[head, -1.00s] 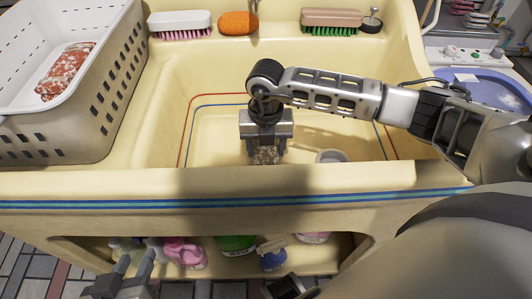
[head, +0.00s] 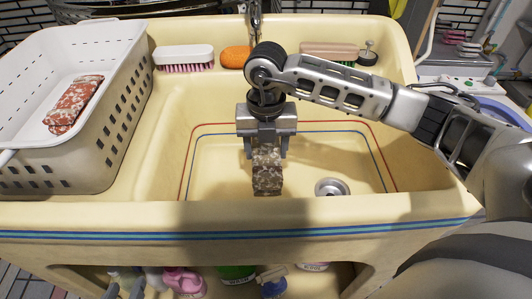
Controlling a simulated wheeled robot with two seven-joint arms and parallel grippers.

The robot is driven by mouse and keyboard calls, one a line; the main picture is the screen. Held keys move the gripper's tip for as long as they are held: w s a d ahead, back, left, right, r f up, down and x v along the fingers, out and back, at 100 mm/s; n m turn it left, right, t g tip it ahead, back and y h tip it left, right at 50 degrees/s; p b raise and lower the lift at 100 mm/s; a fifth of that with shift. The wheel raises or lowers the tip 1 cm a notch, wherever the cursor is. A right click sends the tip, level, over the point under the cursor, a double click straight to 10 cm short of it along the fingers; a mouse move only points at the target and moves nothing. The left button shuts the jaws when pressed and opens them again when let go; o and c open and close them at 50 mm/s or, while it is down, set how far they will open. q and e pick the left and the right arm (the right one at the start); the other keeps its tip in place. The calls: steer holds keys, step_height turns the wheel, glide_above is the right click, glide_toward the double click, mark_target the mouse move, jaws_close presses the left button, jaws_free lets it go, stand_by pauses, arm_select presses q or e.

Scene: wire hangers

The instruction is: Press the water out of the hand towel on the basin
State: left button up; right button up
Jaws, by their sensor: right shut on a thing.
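A folded, brown-and-white speckled towel (head: 267,172) hangs below my right gripper (head: 266,148), between its fingers, over the near part of the cream basin (head: 223,160). I cannot tell whether its lower end touches the basin floor. My right gripper points down and is shut on it.
A white laundry basket (head: 110,100) on the left holds a red-patterned folded cloth (head: 74,102). Brushes (head: 184,57) and an orange sponge (head: 236,57) line the back ledge below the tap (head: 254,22). A drain (head: 332,188) lies right of the towel. Bottles (head: 185,281) stand underneath.

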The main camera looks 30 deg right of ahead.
mark_target(266, 148)
steer(key=shift+r, duration=0.15)
stand_by(0.3)
steer(key=shift+r+p, duration=2.35)
steer(key=shift+r, duration=0.6)
stand_by(2.8)
